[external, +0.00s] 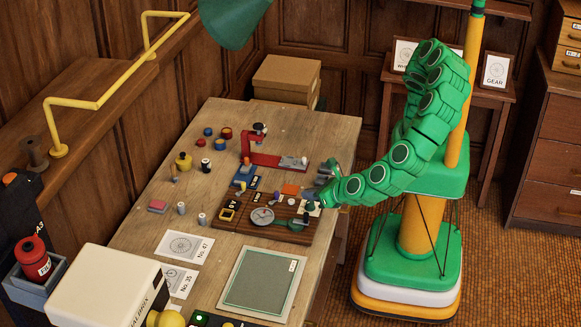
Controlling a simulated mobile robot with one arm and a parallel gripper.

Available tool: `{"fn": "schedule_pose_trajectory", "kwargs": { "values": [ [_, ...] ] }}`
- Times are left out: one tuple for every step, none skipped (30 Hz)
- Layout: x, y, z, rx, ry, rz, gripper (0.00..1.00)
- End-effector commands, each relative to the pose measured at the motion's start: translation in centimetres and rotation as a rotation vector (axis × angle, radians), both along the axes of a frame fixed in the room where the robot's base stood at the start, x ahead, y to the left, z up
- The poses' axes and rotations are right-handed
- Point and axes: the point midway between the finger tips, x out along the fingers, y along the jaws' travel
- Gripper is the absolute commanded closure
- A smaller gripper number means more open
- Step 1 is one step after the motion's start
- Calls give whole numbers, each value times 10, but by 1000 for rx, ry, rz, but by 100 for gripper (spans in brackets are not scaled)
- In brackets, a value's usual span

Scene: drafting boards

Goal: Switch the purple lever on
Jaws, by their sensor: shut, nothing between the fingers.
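A dark brown board (237,226) with several small controls lies on the wooden table (215,125). It carries a round grey dial (262,216), a yellow-framed part (228,213) and small knobs. I cannot make out a purple lever for certain; parts near the board's right end are small and partly hidden by my gripper. My green arm reaches in from the right. My gripper (322,197) is shut and empty, low over the board's right end. I cannot tell whether it touches any control there.
A red stand (266,158) rises behind the board. Small pots, a yellow bottle (183,161) and a pink block (157,206) stand to the left. A green drafting mat (262,283) and printed cards (185,246) lie in front.

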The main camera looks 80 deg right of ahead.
Motion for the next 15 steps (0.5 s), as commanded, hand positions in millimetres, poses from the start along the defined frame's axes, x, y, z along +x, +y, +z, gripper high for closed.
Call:
{"fn": "schedule_pose_trajectory", "kwargs": {
  "values": [
    [-1, 1, 0, 1, 1, -1, 100],
    [-1, 1, 0, 1, 1, -1, 100],
    [-1, 1, 0, 0, 1, -2, 100],
    [-1, 1, 0, 1, 1, -1, 100],
    [-1, 1, 0, 0, 1, -1, 100],
    [-1, 1, 0, 0, 1, -1, 100],
    [-1, 1, 0, 0, 1, -1, 100],
    [-1, 1, 0, 0, 1, -1, 100],
    [-1, 1, 0, 0, 1, -1, 100],
    [0, 1, 0, 0, 1, -1, 100],
    [0, 0, -1, 0, 1, -1, 100],
    [2, 0, -2, -1, 1, -2, 100],
    [3, -1, -2, -1, 1, -2, 100],
    [5, -2, -4, -1, 0, -2, 100],
    [8, -3, -6, -2, 1, -1, 100]
  ]
}}
